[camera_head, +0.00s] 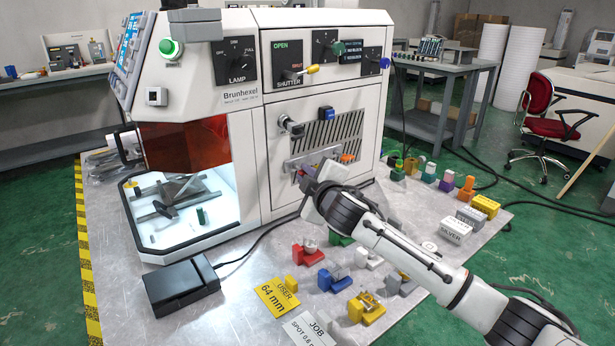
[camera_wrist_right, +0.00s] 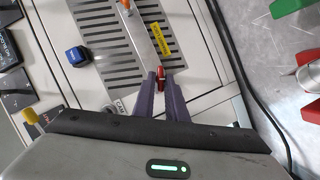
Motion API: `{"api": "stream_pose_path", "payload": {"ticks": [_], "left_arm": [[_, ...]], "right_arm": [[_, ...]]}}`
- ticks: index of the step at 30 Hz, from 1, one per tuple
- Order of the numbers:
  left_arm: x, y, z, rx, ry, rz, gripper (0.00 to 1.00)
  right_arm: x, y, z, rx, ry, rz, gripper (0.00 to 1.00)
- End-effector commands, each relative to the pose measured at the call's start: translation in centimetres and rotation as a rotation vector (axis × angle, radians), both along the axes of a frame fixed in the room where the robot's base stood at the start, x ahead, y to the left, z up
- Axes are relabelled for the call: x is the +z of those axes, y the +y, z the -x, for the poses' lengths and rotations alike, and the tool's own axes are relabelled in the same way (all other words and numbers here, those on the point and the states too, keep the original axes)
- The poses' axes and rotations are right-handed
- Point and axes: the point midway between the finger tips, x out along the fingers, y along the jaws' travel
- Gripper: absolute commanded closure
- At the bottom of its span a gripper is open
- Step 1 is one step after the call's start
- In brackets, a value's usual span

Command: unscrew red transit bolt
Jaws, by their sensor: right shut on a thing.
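The red transit bolt (camera_wrist_right: 161,80) shows in the right wrist view between the two purple fingertips of my right gripper (camera_wrist_right: 164,88). The gripper is shut on it, at the end of a metal bar (camera_wrist_right: 148,38) on the vented panel of the machine. My left gripper is not in view.
The white machine (camera_head: 240,100) stands on a metal table (camera_head: 235,320). A blue knob (camera_head: 328,113) and a lever (camera_head: 291,126) stick out above the bar. Coloured holders, including a red one (camera_head: 308,257), stand below my arm. A black box (camera_head: 182,287) lies at the left.

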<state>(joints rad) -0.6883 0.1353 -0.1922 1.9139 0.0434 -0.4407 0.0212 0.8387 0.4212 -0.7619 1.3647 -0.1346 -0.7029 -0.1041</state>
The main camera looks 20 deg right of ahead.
Motion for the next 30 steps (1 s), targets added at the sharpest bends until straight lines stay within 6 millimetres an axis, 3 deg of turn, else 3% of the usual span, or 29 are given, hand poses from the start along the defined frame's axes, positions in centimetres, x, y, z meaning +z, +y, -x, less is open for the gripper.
{"api": "stream_pose_path", "payload": {"ticks": [6, 12, 23, 30], "left_arm": [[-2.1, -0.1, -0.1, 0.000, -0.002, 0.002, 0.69], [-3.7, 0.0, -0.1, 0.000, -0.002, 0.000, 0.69], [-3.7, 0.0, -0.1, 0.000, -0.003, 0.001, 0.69], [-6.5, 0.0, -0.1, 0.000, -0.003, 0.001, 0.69]], "right_arm": [[-1.2, 0.0, 0.1, -0.001, -0.059, 0.177, 1.00], [-1.1, 0.0, 0.1, -0.002, -0.132, 0.377, 1.00], [-0.8, 0.0, 0.1, -0.002, -0.143, 0.413, 1.00], [-1.7, 0.0, 0.0, -0.002, -0.219, 0.616, 1.00]]}}
